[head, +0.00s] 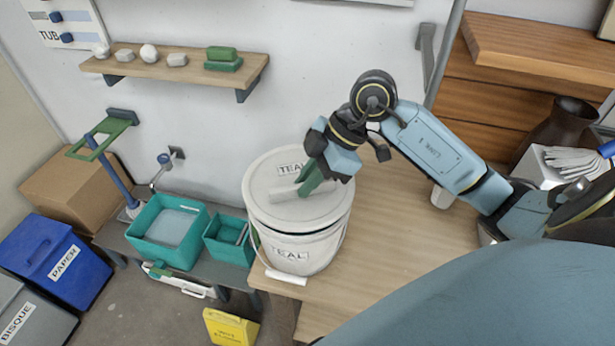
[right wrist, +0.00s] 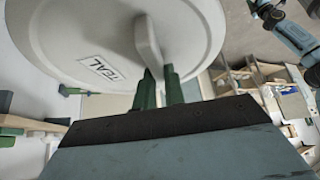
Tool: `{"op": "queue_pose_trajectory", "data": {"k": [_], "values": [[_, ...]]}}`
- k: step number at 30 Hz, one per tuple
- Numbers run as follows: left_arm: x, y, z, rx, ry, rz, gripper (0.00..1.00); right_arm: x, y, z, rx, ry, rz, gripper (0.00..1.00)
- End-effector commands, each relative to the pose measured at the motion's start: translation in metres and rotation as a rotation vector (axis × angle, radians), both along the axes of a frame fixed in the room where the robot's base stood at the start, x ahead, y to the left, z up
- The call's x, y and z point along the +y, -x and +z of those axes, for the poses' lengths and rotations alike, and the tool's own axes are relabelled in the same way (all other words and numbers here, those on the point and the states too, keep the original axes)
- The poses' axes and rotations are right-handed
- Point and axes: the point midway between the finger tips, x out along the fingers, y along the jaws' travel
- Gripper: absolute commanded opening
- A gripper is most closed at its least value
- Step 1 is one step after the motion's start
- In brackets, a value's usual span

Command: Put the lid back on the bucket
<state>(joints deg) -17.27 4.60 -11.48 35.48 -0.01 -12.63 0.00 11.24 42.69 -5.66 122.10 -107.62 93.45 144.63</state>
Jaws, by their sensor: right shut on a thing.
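The white bucket (head: 295,258), labelled TEAL, stands upright on the wooden table near its left end, its wire handle hanging at the front. The round white lid (head: 265,205), also labelled TEAL, is over the bucket's mouth and covers it in the head view. I cannot tell whether it is fully seated on the rim. My right gripper (head: 307,184) is shut on the lid's raised bar handle. The right wrist view shows the green fingertips (right wrist: 160,84) at the end of the bar on the lid (right wrist: 95,38). My left gripper is not in view.
Teal bins (head: 133,237) stand on a low bench left of the table. A yellow container (head: 230,328) and a blue PAPER bin (head: 50,262) are on the floor. A dark vase (head: 562,125) is at the right. The tabletop right of the bucket is mostly clear.

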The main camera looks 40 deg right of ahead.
Motion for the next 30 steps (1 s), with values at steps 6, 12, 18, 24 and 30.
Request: {"op": "queue_pose_trajectory", "data": {"k": [6,12,18,24,30], "values": [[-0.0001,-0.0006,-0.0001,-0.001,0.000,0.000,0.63,0.0000,0.0000,-0.0004,0.000,0.000,0.000,0.00],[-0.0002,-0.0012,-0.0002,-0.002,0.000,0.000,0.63,0.0001,0.0001,-0.0007,0.001,0.000,0.001,0.00],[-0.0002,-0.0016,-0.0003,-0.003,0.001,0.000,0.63,0.0000,0.0003,-0.0035,0.001,0.001,0.001,0.00],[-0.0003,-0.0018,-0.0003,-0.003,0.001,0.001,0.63,0.0000,0.0005,-0.0077,0.002,0.000,0.001,0.00],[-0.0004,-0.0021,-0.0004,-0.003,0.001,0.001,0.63,0.0002,0.0003,-0.0088,0.001,0.001,0.001,0.00]]}}
